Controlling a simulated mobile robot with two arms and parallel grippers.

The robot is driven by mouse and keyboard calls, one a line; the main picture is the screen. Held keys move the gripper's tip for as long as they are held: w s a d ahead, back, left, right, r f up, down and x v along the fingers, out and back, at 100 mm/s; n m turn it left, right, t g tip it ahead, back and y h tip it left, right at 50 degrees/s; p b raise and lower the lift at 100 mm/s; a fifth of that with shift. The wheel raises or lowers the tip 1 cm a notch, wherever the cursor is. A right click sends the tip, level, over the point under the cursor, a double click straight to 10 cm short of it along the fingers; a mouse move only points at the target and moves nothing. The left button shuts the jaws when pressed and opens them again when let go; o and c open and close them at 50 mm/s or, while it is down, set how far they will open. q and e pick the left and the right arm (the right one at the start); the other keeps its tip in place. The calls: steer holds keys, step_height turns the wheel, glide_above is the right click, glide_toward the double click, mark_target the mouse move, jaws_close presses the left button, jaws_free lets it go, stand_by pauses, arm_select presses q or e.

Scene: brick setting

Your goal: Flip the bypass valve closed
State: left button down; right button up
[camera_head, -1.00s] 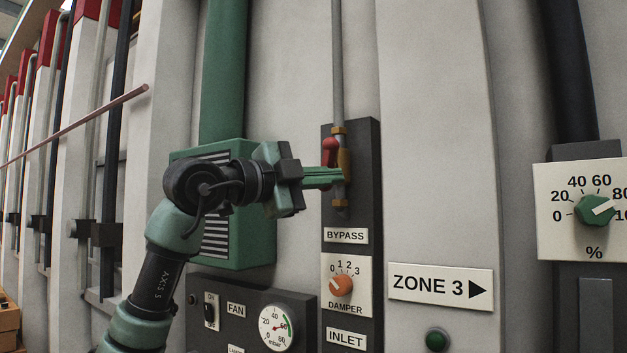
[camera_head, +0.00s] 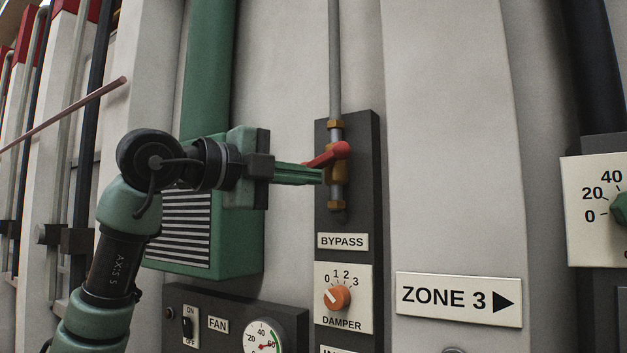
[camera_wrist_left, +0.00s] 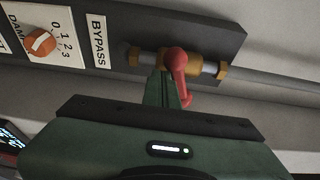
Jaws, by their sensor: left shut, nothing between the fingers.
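The bypass valve has a red lever (camera_head: 326,154) on a brass body (camera_head: 338,168), set in a vertical grey pipe above the BYPASS label (camera_head: 343,241). The lever lies across the pipe, pointing left and slightly down. In the wrist view the red lever (camera_wrist_left: 178,72) also lies across the pipe and points toward my gripper. My left gripper (camera_head: 316,176) is shut and empty. Its green fingertips are just below the lever and left of the valve body. I cannot tell whether they touch the lever. In the wrist view the fingers (camera_wrist_left: 160,88) are beside the lever. My right gripper is not in view.
An orange damper knob (camera_head: 337,298) is below the valve. A fan panel with a gauge (camera_head: 264,338) is at the lower left. A green vented box (camera_head: 237,240) stands behind my arm. The wall to the right, above the ZONE 3 sign (camera_head: 459,298), is clear.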

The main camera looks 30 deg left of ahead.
arm_select(q)
steer(key=shift+a+r, duration=0.4)
steer(key=shift+r, duration=0.1)
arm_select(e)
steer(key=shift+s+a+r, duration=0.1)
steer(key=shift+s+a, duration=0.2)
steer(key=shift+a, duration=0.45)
arm_select(q)
steer(key=shift+s+a+r, duration=0.1)
steer(key=shift+a+r, duration=0.05)
steer(key=shift+r, duration=0.05)
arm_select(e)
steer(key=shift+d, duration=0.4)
